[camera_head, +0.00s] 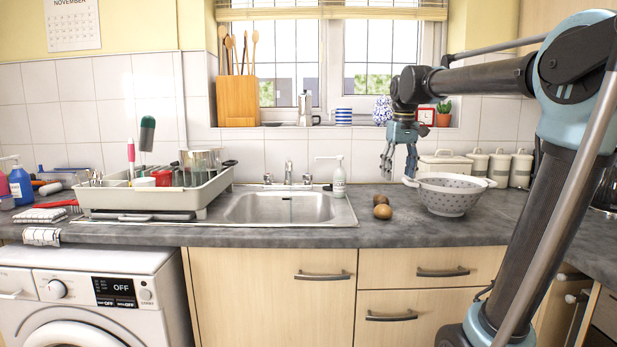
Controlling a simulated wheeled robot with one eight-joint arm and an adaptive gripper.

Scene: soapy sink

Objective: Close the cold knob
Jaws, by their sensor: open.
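The tap (289,172) stands at the back of the metal sink (239,211), with a small left knob (267,179) and a small right knob (307,179) beside its spout. They are too small to tell which is cold or how far each is turned. A thin line below the spout may be water; I cannot be sure. My gripper (391,170) is open and empty, pointing down above the counter. It is to the right of the tap and apart from both knobs, close to the left of the colander.
A soap bottle (339,178) stands just right of the tap, between it and my gripper. A speckled colander (450,196) and brown eggs (382,211) sit on the counter (330,232). A loaded dish rack (150,197) is left of the sink.

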